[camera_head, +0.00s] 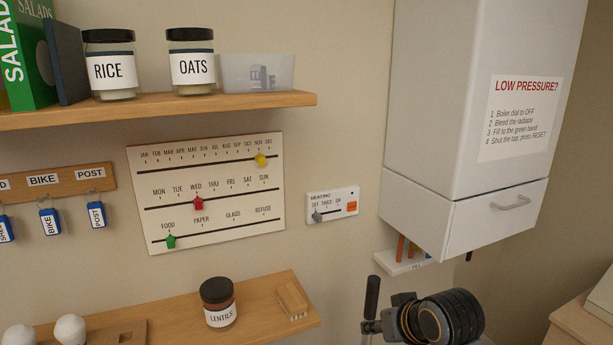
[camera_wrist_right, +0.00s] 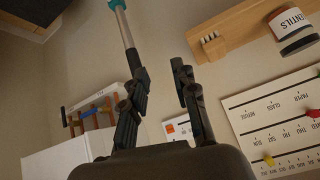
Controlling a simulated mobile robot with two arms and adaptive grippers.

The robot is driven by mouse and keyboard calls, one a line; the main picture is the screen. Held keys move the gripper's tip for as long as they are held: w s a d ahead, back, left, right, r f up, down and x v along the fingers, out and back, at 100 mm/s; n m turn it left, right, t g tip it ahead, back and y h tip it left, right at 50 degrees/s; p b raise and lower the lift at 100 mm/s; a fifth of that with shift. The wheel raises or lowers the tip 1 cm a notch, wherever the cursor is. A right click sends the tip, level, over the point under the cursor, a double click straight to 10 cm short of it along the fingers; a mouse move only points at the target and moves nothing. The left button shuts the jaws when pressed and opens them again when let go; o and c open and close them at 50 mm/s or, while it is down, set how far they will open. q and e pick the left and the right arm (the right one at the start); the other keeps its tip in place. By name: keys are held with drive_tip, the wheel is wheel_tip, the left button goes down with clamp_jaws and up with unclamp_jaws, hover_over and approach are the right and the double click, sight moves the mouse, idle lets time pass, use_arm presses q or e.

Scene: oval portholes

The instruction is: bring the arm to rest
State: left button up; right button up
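My right gripper (camera_wrist_right: 158,82) shows in the right wrist view with its two dark fingers apart and no object between them. A grey rod with a teal section (camera_wrist_right: 124,32) runs up beside the left-hand finger; I cannot tell whether they touch. In the head view the right gripper (camera_head: 378,313) is at the lower right, below the boiler and in front of the wall. Its fingers are partly hidden by my wrist. My left gripper is in neither view.
The white boiler (camera_head: 452,110) hangs above my right gripper, with pipes under it. A heating panel (camera_head: 332,206) and a slider board (camera_head: 215,190) are on the wall. The lower shelf (camera_head: 262,290) holds a lentils jar (camera_head: 218,303) and a brush (camera_head: 292,300).

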drive_tip(key=s+d+f+g+h, duration=0.1)
drive_tip(key=s+d+f, duration=0.1)
drive_tip(key=s+f, duration=0.65)
drive_tip(key=s+d+f+g+h, duration=0.15)
drive_tip(key=s+f, duration=0.35)
drive_tip(key=s, duration=0.6)
drive_tip(key=s+d+f+g, duration=0.25)
drive_tip(key=s+f, duration=0.35)
drive_tip(key=s, duration=0.4)
wheel_tip(320, 180, down, 30)
drive_tip(key=s+f+b, duration=0.1)
drive_tip(key=s+b, duration=0.1)
drive_tip(key=b, duration=0.2)
drive_tip(key=s+d+f+g+b, duration=0.1)
drive_tip(key=s+d+f+b, duration=0.2)
drive_tip(key=s+f, duration=1.2)
wheel_tip(320, 180, down, 4)
drive_tip(key=shift+s+d+f+n+g+b, duration=0.15)
drive_tip(key=shift+s+n+g+b, duration=0.15)
drive_tip(key=shift+b, duration=0.2)
